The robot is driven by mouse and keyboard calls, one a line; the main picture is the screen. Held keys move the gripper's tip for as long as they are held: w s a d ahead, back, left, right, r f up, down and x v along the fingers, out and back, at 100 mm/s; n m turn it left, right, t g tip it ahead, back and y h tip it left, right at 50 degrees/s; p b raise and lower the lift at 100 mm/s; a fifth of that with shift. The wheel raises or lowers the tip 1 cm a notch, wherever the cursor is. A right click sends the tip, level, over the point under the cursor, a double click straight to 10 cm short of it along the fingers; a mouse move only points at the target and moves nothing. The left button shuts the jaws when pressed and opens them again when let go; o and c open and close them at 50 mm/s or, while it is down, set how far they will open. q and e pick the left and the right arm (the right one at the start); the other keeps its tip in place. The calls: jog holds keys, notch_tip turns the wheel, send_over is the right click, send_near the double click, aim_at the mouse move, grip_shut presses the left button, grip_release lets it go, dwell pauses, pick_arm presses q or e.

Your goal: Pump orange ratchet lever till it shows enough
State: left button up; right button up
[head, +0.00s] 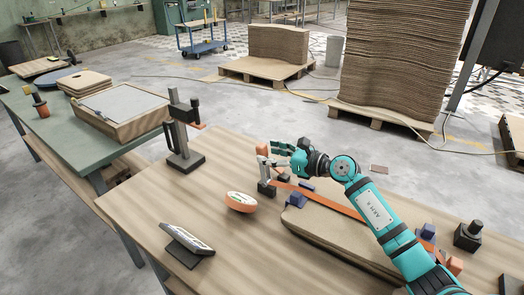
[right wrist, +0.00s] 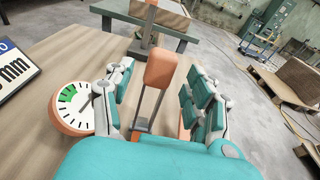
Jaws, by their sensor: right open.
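The orange ratchet lever (right wrist: 161,70) stands between the spread fingers of my right gripper (right wrist: 160,95) in the right wrist view. Its orange grip tops a grey metal arm, and I see no finger closed on it. In the head view my right gripper (head: 277,150) is at the lever's ratchet (head: 266,172), above the table. An orange round gauge (head: 241,201) lies left of it. In the right wrist view the gauge (right wrist: 75,107) shows a white dial with a green band and a dark needle at the band's edge. My left gripper is not in view.
An orange strap (head: 320,196) runs over the curved board stack (head: 345,235) on the wooden table (head: 130,223). A green table (head: 65,125) holds a framed tray (head: 122,108).

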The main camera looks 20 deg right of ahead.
jog(key=shift+v, duration=2.45)
jog(key=shift+r, duration=0.1)
